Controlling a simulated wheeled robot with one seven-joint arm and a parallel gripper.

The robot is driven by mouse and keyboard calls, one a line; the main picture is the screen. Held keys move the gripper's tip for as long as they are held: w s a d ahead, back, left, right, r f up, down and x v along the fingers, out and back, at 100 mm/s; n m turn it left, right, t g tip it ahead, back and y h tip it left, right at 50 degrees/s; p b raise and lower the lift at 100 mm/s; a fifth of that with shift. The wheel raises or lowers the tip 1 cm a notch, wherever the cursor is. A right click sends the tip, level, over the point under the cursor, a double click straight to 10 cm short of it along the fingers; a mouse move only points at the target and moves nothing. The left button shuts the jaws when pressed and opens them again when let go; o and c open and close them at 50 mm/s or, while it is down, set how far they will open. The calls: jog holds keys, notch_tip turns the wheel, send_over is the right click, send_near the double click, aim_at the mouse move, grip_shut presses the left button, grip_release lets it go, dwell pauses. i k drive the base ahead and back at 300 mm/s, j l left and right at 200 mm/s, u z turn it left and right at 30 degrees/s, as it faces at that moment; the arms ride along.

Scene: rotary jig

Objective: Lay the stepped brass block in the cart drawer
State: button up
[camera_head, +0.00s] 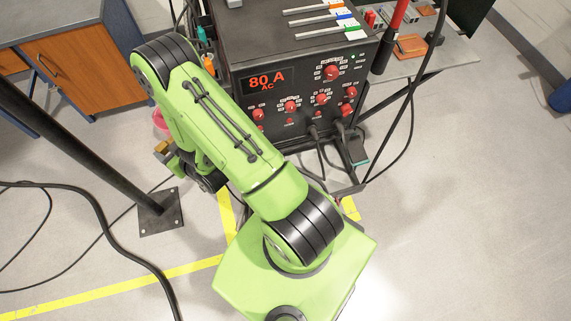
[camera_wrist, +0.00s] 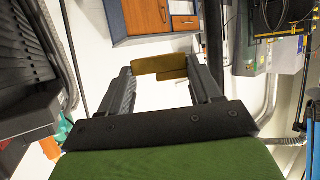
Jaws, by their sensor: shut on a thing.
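The stepped brass block (camera_wrist: 160,64) is held between the two fingers of my gripper (camera_wrist: 167,80) in the wrist view, near the fingertips. Its lower step shows as a darker band. In the head view only a small part of the block (camera_head: 162,147) shows, left of my green arm, which hides most of my gripper. The block is in the air above the pale floor. I cannot tell for certain which part is the cart drawer; no open drawer is clear in either view.
A black welding machine (camera_head: 291,98) with a red 80 A display stands right of my arm. A blue cabinet with wooden fronts (camera_head: 75,55) is at the upper left. A grey bench (camera_head: 443,58) is at the upper right.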

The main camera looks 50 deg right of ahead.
aim_at(325, 177)
jog(key=k+l+u, duration=0.9)
jog(key=l, duration=0.15)
jog(key=k+l+u, duration=0.75)
jog(key=l+u, duration=0.2)
jog(key=k+l+u, duration=0.3)
jog(key=u, duration=0.2)
jog(key=k+j, duration=0.05)
jog(key=k, duration=0.05)
